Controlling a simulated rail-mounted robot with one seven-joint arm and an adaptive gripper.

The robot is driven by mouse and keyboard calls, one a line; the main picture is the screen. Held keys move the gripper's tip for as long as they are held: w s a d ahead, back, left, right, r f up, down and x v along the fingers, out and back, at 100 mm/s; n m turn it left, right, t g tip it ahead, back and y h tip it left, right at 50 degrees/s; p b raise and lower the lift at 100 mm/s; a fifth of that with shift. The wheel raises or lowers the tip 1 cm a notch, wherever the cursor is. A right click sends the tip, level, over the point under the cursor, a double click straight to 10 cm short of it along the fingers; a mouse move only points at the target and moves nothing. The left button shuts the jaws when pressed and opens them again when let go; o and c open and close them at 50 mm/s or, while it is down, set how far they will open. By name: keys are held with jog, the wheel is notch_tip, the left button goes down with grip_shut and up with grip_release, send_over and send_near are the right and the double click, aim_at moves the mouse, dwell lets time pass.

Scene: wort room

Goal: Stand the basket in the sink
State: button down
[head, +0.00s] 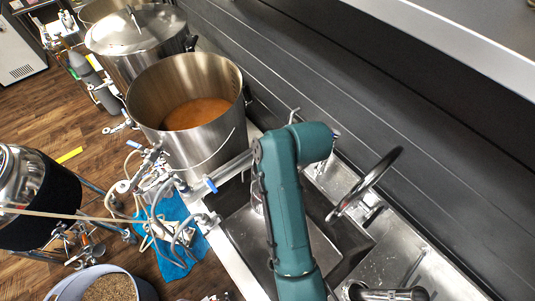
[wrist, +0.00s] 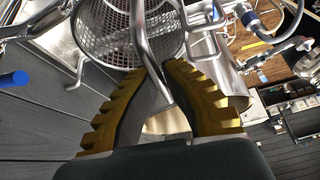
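The basket (wrist: 115,30) is a round perforated metal basket with a bent rod handle, at the top of the wrist view. My gripper (wrist: 162,68) has two yellow ridged fingers, shut on the handle rod, which runs between their tips. The mesh body lies beyond the fingertips. In the head view my teal arm reaches over the steel sink (head: 342,238) and covers part of its basin. My gripper is hidden behind the arm there, and I cannot make out the basket clearly. The wrist view does not show whether the basket touches anything.
A large open pot (head: 170,112) with orange-brown liquid stands left of the sink, with valves and hoses in front. A lidded pot (head: 130,35) is behind it. A dark curved ring (head: 368,183) rises at the sink's right. A dark panelled wall (head: 400,120) runs behind.

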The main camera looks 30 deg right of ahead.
notch_tip(320, 180, down, 6)
jog(key=shift+r+b, duration=0.1)
jog(key=shift+b, duration=0.65)
notch_tip(320, 180, down, 9)
jog(key=b, duration=0.3)
jog(key=shift+d+b, duration=0.35)
jog(key=shift+d, duration=0.1)
jog(key=shift+w, duration=0.1)
jog(key=f+b, duration=0.1)
jog(key=f, duration=0.2)
jog(key=f+b, duration=0.1)
jog(key=f, duration=0.2)
jog(key=a+f+b, duration=0.1)
jog(key=f+b, duration=0.1)
jog(key=f, duration=0.1)
jog(key=shift+a, duration=0.1)
jog(key=shift+f, duration=0.15)
